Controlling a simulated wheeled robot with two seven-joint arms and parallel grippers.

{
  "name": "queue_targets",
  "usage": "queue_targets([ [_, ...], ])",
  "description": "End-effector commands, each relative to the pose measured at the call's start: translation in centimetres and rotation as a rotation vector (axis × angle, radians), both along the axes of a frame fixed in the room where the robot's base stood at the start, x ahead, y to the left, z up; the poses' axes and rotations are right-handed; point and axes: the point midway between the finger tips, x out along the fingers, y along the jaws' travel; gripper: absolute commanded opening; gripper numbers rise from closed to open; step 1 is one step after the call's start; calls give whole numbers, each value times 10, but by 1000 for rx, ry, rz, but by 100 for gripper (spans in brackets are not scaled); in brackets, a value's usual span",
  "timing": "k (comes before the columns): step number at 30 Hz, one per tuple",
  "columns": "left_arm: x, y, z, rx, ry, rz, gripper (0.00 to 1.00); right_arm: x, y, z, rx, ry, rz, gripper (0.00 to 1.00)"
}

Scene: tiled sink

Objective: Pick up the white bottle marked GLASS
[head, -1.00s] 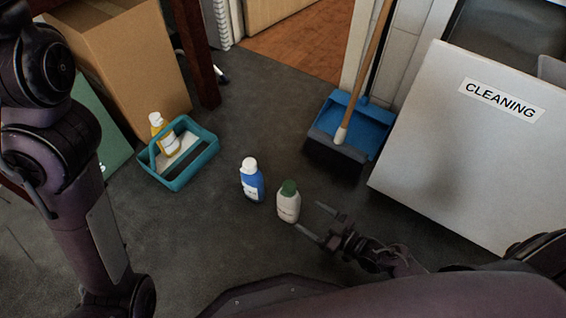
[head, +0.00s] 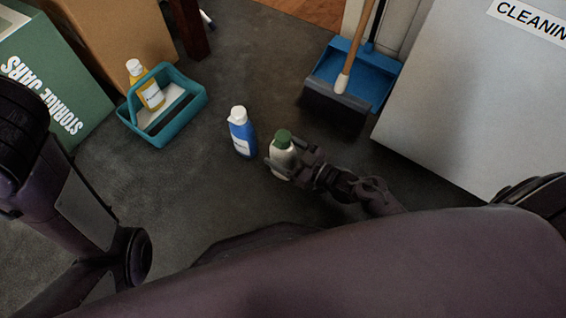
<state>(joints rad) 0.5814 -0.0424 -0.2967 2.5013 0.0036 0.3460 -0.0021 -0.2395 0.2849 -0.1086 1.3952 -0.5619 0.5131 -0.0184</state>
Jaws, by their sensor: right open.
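The white bottle (head: 281,160) with a green cap stands upright on the dark floor near the middle of the head view. Its label is too small and too covered to read. My right gripper (head: 284,164) is at the bottle, open, with its fingers around the bottle's body from the right. I cannot tell whether the fingers touch it. My left arm shows at the left edge, but its gripper is out of view.
A blue bottle (head: 241,134) with a white cap stands just left of the white one. A teal caddy (head: 165,129) holds a yellow bottle (head: 150,92). A blue dustpan (head: 367,75), a broom and a white CLEANING box (head: 480,100) are at the right.

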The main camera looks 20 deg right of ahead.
Motion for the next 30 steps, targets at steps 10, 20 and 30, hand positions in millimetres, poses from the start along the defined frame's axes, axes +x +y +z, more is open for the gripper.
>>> queue_targets([
  [10, 0, 0, 0, 0, 1, 0, 58, 1, 1, 1, -1, 1, 0, 57],
  [20, 0, 0, 0, 0, 0, 0, 58, 0, 0, 0, -1, 1, 0, 14],
  [30, 0, 0, 0, -1, 0, 0, 58, 1, 0, 1, 0, -1, 0, 0],
])
